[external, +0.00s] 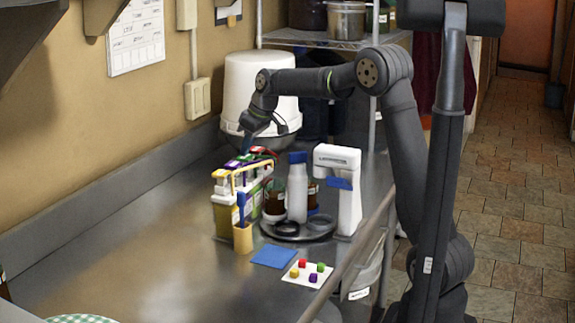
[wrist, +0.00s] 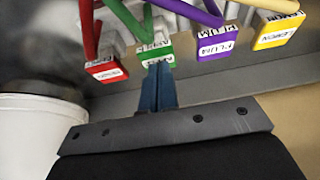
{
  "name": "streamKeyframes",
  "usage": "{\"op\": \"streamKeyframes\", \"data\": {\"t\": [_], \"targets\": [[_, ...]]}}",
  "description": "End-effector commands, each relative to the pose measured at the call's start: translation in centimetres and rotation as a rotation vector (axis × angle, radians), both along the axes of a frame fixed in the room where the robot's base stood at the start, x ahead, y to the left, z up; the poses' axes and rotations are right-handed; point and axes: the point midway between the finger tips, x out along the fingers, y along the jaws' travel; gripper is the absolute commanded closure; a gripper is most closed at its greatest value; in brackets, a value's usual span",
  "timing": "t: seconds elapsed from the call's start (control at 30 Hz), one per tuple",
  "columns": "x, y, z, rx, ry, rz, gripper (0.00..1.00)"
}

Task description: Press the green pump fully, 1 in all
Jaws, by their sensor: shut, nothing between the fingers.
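The green pump (wrist: 153,52) has a green head with a white label and stands in a row of coloured pumps in the wrist view. In the external view its head (external: 247,157) is small and partly behind my gripper. My gripper (wrist: 158,68) is shut and empty, its blue fingertips together at the edge of the green head. In the external view my gripper (external: 246,150) points down just over the row. I cannot tell whether the fingertips touch the green head or are just above it. The pump's lower part is hidden.
Beside the green head are the red pump (wrist: 104,70), purple pump (wrist: 217,49) and yellow pump (wrist: 278,32). A white bucket (external: 245,85) stands behind.

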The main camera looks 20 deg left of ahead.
Motion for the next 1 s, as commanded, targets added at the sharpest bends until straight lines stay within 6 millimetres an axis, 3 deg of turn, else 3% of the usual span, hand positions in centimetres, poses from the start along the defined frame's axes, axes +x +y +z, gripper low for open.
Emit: {"op": "streamKeyframes", "data": {"t": [0.53, 1.0], "targets": [[0.0, 0.0, -2.0, -0.002, 0.001, 0.0, 1.0], [0.0, 0.0, -1.1, -0.001, 0.001, 0.0, 1.0]]}}
